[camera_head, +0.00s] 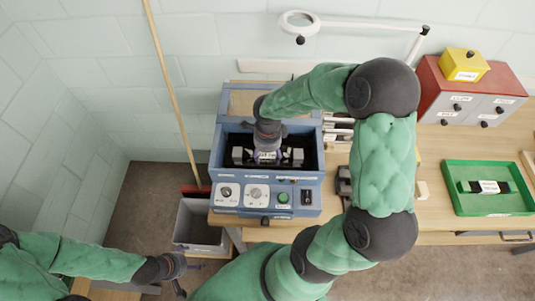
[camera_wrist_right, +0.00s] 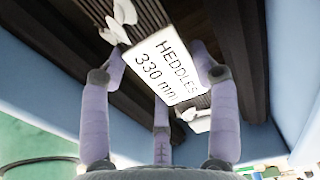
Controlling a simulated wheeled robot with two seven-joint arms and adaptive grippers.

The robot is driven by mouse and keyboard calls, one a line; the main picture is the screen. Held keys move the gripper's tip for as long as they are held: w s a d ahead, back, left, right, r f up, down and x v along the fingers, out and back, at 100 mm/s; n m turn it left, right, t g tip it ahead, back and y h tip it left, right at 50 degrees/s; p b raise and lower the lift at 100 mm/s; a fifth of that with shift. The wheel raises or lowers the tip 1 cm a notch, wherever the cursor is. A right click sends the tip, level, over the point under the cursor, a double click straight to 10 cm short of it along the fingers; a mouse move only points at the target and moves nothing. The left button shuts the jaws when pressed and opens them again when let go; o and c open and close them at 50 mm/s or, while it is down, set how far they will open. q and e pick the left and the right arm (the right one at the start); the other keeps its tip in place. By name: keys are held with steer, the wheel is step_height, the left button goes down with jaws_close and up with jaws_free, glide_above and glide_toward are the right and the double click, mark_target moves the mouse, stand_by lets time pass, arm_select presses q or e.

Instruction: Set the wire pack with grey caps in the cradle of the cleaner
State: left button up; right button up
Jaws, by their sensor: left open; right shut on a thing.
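The cleaner (camera_head: 306,194) is a blue bench machine with an open tank and a front panel of dials and buttons. My right gripper (camera_head: 266,150) reaches down into the tank. It is shut on a dark, ribbed wire pack (camera_wrist_right: 85,12) with a white label (camera_wrist_right: 166,66) reading "HEDDLES 330 mm" and pale ties. Grey blocks show inside the tank to the left (camera_head: 238,155) and right (camera_head: 297,157) of this gripper. I cannot tell whether the pack rests in the cradle. My left gripper (camera_head: 182,280) is open and empty at lower left, away from the bench.
A green tray (camera_head: 472,207) at right holds another dark, labelled pack (camera_head: 489,187). A grey bin (camera_head: 200,223) and a leaning wooden pole (camera_head: 168,80) are left of the cleaner.

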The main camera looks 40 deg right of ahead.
steer(key=shift+f, duration=0.15)
steer(key=o, duration=1.6)
step_height(320, 180, up, 12)
